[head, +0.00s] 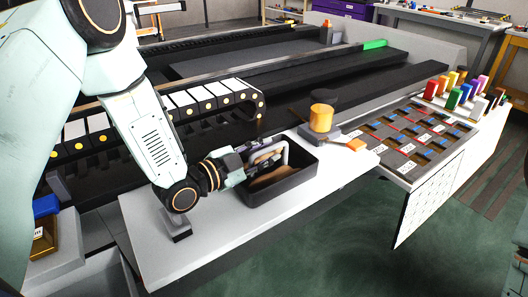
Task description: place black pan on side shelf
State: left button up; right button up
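A black, open-topped rectangular pan (285,189) with a brownish inside rests on a long white surface (190,246) in the head view. I cannot tell whether this surface is the side shelf. My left gripper (268,156) reaches in from the left, over the pan's left rim, with its fingers above or inside the pan. A pale loop shows around the fingers; I cannot tell whether it is a handle or part of the gripper. Whether the fingers touch or grip anything is unclear. My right gripper is not in view.
An orange cylinder (321,117) stands on a grey base behind the pan, with a dark round thing (323,97) beyond it. A slotted grey tray (408,139) and several coloured blocks (453,98) lie to the right. The white surface's front left is largely clear.

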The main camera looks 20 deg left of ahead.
pick_arm(q)
jog(key=shift+o, duration=0.3)
jog(key=shift+s+r, duration=0.2)
jog(key=shift+s, duration=0.05)
jog(key=shift+w+r, duration=0.1)
jog(key=shift+w, duration=0.1)
jog(key=shift+s+a, duration=0.25)
jog(key=p+v, duration=0.1)
jog(key=v, duration=0.3)
jog(key=shift+s+a+r, duration=0.15)
jog(key=shift+s+r, duration=0.05)
jog(key=shift+s, duration=0.15)
jog(key=shift+s+a+p, duration=0.35)
jog(key=shift+s+p, duration=0.1)
jog(key=shift+p, duration=0.05)
jog(key=shift+s+a, duration=0.2)
jog(key=shift+s, duration=0.4)
jog(key=shift+w, duration=0.15)
